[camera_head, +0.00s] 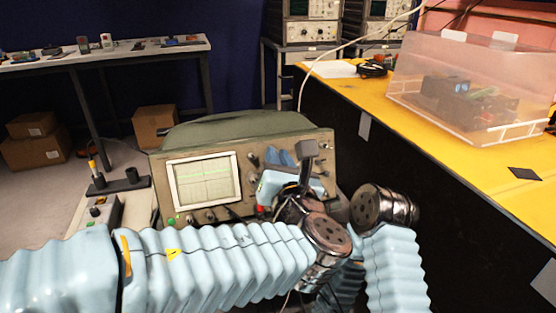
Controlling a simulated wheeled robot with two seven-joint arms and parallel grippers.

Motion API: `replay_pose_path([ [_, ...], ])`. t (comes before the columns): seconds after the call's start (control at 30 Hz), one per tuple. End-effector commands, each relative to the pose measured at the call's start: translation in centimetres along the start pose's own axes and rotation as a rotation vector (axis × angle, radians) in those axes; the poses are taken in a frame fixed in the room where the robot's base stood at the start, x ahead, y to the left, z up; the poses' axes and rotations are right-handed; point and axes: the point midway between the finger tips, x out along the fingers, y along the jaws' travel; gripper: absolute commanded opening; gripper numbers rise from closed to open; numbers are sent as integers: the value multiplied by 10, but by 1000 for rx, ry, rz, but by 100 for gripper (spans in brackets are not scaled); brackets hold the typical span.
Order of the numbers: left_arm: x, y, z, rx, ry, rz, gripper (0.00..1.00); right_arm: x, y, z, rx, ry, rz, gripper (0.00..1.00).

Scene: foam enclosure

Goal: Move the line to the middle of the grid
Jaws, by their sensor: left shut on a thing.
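The oscilloscope (245,146) has a beige front panel and a lit screen (205,198) with a grid. A bright green, nearly level line (205,174) crosses the screen a little above the grid's middle. My left gripper (284,166) is at the knob panel right of the screen, shut on what seems to be a knob. Its fingers and wrist hide that knob and much of the panel's right part. Several knobs (253,160) show beside it. My right gripper cannot be made out.
A yellow-topped bench (430,140) with a clear plastic bin (475,95) stands close on the right. A shelf table (105,58) with small items is at the back left. Cardboard boxes (155,127) lie on the floor. A stand (118,183) is left of the oscilloscope.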

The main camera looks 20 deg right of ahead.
Motion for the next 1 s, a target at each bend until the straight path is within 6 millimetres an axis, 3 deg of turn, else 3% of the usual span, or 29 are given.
replay_pose_path([
  [0.37,0,-3,-3,-160,3,55,0,20,9,0,3,2,2,34],
  [0.7,0,-6,-1,-457,11,155,0,41,18,0,6,4,4,34],
  [1.0,0,-6,2,-711,19,243,0,47,22,-1,9,8,7,34],
])
